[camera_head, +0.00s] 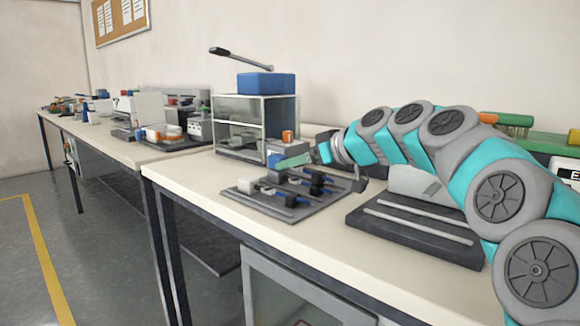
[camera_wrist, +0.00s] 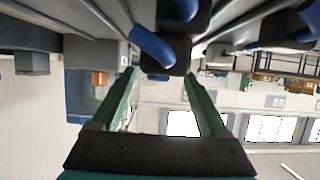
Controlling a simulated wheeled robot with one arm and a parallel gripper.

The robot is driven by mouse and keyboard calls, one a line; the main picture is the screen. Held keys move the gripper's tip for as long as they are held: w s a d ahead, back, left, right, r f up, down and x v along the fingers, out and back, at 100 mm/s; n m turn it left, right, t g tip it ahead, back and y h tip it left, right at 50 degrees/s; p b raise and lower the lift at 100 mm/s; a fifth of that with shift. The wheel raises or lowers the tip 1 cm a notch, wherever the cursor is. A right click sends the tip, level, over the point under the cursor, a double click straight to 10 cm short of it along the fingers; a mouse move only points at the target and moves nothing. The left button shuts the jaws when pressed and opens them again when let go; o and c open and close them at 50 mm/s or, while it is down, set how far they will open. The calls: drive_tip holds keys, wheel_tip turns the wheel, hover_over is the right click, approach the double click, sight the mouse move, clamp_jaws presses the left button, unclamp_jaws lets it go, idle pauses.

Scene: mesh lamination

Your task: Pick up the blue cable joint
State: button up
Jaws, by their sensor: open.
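Several black-and-blue cable joints (camera_head: 318,180) lie on a grey tray (camera_head: 246,205) on the workbench in the head view. My gripper (camera_head: 295,161) is over the back of that tray, its green fingers pointing left. In the wrist view, a bent blue joint with a black end (camera_wrist: 153,47) shows just beyond the fingertips, roughly between them. My gripper (camera_wrist: 160,78) is open there, with nothing between its fingers. I cannot tell how far the joint is from the tips. My arm and gripper hide part of the tray's back right.
A dark slotted fixture (camera_head: 410,233) sits right of the tray, under my arm. A glass-sided cabinet (camera_head: 240,130) with a blue top stands behind the tray. A small orange item (camera_head: 288,137) is near it. The bench front left of the tray is clear.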

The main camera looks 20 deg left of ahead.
drive_tip(key=x, duration=0.3)
clamp_jaws()
idle(0.6)
